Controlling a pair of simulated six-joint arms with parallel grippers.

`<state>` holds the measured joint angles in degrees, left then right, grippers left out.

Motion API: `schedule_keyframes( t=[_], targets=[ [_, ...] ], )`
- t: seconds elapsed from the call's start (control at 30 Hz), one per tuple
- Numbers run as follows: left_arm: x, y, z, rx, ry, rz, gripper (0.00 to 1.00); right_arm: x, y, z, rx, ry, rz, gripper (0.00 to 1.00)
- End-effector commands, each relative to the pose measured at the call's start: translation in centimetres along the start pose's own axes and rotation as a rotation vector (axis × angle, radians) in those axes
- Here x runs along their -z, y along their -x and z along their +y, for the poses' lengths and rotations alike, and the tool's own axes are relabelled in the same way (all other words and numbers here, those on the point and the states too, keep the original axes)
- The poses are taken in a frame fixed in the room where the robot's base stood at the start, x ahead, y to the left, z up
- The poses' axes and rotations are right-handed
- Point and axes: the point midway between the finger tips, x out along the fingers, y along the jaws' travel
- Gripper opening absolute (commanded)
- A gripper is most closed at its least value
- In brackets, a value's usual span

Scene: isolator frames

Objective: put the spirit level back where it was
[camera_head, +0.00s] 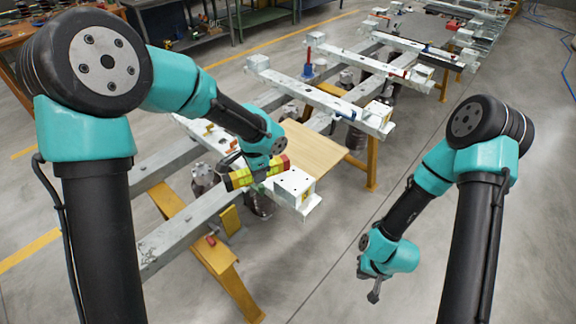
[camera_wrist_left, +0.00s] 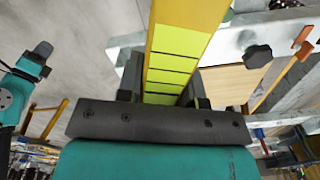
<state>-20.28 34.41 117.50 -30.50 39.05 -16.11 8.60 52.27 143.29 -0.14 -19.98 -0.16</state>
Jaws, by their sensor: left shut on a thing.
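The spirit level (camera_head: 240,178) is a yellow bar with dark parts and a red end. My left gripper (camera_head: 259,173) is shut on it near its middle, just above the near steel frame by its white end block (camera_head: 294,184). In the left wrist view the level (camera_wrist_left: 178,55) runs up between my left fingers (camera_wrist_left: 160,92), with its yellow face showing. I cannot tell whether the level touches the frame below. My right gripper (camera_head: 375,290) hangs over bare floor at the lower right, far from the level, too small to read its jaws.
A wooden board (camera_head: 312,150) lies across the frames just behind the level. Several pale steel frames on yellow trestles (camera_head: 371,165) stretch to the back, carrying insulators and small parts. A workbench (camera_head: 270,18) stands at the back. The floor (camera_head: 330,240) around my right arm is clear.

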Motion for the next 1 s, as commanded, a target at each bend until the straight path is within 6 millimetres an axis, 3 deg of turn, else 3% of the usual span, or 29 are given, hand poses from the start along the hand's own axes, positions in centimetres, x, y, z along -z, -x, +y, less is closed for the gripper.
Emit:
schedule_keyframes(
  t=[0.03,0.2,0.4,1.0],
  targets=[
    [-0.9,0.2,-1.6,0.001,0.115,0.002,0.00,0.0,0.0,0.0,0.000,0.000,0.000,0.00],
    [-3.9,0.8,-5.8,0.000,0.484,-0.001,0.00,0.0,0.0,0.0,0.000,0.000,0.000,0.00],
    [-6.1,1.3,-8.5,0.001,0.742,-0.004,0.00,0.0,0.0,0.0,0.000,0.000,0.000,0.00],
    [-6.4,1.3,-8.8,0.000,0.784,-0.005,0.00,0.0,0.0,0.0,0.000,0.000,0.000,0.00]
  ],
)
